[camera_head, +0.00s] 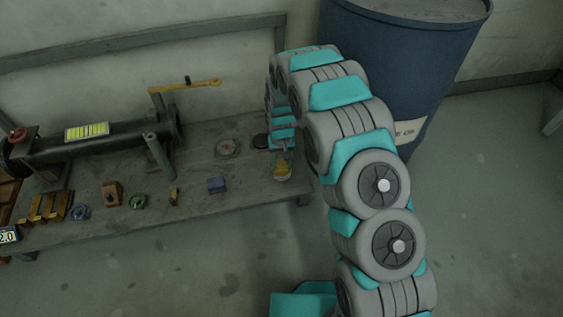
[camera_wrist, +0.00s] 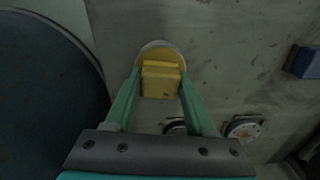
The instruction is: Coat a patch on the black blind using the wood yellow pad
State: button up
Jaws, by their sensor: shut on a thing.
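My gripper (camera_wrist: 160,82) is shut on the yellow pad (camera_wrist: 160,86), a small blocky piece between its two green fingers. The pad is over a round pale-rimmed dish (camera_wrist: 159,46) with yellow inside; I cannot tell if they touch. In the head view the dish (camera_head: 282,177) is at the bench's right end, under my gripper (camera_head: 283,161). The black blind, a dark round disc (camera_head: 261,140), lies behind and left of the dish, partly hidden by my arm. In the wrist view the blind (camera_wrist: 176,128) shows between the fingers, partly covered.
A grey flange disc (camera_head: 227,147) lies left of the blind. A blue block (camera_head: 216,184) is near the bench's front edge. A blue barrel (camera_head: 400,70) stands close on the right. A pipe with a yellow wrench (camera_head: 190,86) and several small parts occupy the left bench.

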aim_at(282, 161)
jog(key=shift+r+p, duration=0.7)
jog(key=shift+r, duration=2.75)
